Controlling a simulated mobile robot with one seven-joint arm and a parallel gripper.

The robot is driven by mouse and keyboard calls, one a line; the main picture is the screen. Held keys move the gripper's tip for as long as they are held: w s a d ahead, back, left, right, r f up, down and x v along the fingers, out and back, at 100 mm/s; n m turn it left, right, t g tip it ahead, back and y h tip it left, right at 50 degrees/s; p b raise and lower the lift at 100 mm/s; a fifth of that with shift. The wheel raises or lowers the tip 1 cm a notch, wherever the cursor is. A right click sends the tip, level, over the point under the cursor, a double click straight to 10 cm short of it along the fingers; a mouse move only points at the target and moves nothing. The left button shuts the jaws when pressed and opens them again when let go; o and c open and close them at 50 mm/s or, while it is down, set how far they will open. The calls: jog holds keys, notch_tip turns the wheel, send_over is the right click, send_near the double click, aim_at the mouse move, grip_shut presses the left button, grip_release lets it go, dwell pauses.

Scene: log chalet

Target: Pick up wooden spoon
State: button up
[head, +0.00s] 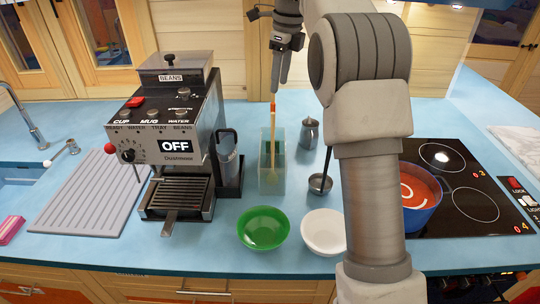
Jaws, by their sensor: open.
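The wooden spoon (272,118) stands upright in a clear greenish container (272,182) on the blue counter. Its thin handle sticks up out of the container, and its lower part shows only dimly through the wall. My gripper (279,86) points down from the top, at the upper end of the handle. It is open. I cannot tell whether the handle's tip is between the fingers or just behind or below them.
A coffee machine (180,135) stands left of the container. A green bowl (263,229), a white bowl (323,232), a ladle (321,183) and a small metal jug (309,133) are close by. A blue pot (421,217) sits on the stove at right, partly behind my arm.

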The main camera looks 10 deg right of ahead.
aim_at(274, 118)
jog(key=shift+m, duration=0.8)
jog(key=f, duration=0.4)
jog(key=w+f, duration=0.1)
jog(key=f, duration=0.3)
jog(key=w+a+f+b, duration=0.1)
jog(key=f, duration=0.3)
jog(key=shift+w+f, duration=0.2)
jog(key=shift+w, duration=0.05)
jog(key=shift+w+a+f, duration=0.1)
jog(key=shift+w+f, duration=0.05)
jog(key=shift+f, duration=0.85)
jog(key=shift+w+f, duration=0.2)
jog(key=shift+f, duration=0.8)
jog(key=shift+w+a+f, duration=0.1)
jog(key=shift+w+f, duration=0.05)
jog(key=shift+f, duration=0.85)
grip_shut()
